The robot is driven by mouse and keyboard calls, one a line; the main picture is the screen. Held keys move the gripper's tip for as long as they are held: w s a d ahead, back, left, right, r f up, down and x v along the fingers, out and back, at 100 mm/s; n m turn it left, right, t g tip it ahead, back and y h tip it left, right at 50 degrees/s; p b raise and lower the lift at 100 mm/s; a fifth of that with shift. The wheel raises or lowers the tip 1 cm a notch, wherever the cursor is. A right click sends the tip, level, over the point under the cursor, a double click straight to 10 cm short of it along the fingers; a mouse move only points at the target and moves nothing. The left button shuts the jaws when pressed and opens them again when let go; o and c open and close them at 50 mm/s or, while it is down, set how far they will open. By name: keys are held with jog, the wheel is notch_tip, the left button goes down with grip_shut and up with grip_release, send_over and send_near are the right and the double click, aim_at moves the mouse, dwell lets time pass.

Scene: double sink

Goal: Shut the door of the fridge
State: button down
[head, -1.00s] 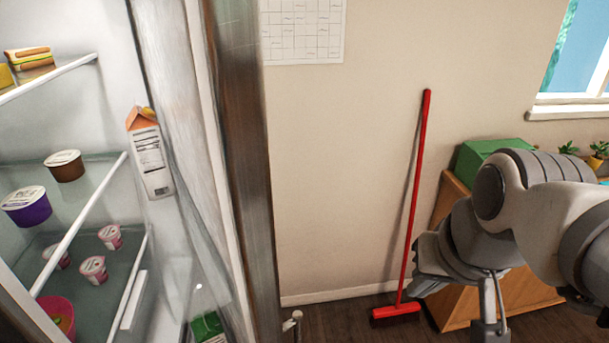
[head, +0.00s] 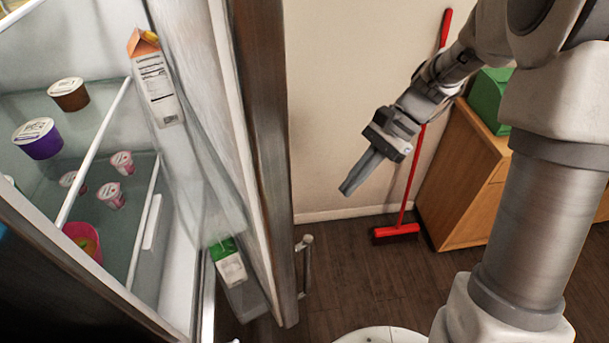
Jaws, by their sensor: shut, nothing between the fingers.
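The fridge door (head: 262,130) stands open, seen nearly edge-on in the left half of the head view. Its bar handle (head: 305,264) sticks out on the right, low on the door's outer side. The fridge interior with its glass shelves (head: 95,160) is exposed to the left. My gripper (head: 347,190) is shut and empty. It shows to the right of the door and above the handle in the picture, pointing down and left, apart from the door.
A juice carton (head: 155,80) and a green-and-white carton (head: 228,262) stand in the door's shelves. Several tubs, including a purple one (head: 37,138), sit inside. A red broom (head: 397,231) leans on the wall beside a wooden cabinet (head: 465,180). Dark floor (head: 350,265) is clear between.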

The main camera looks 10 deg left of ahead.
jog(key=shift+m+y, duration=0.4)
jog(key=x, duration=0.4)
jog(key=a+p+x, duration=0.1)
jog(key=x, duration=0.3)
jog(key=r+x, duration=0.1)
jog(key=x, duration=0.4)
jog(key=shift+s+a+r+p, duration=0.1)
jog(key=shift+a+p, duration=0.1)
jog(key=shift+p, duration=0.2)
jog(key=shift+s+a, duration=0.35)
jog(key=shift+a, duration=0.1)
jog(key=shift+a, duration=0.1)
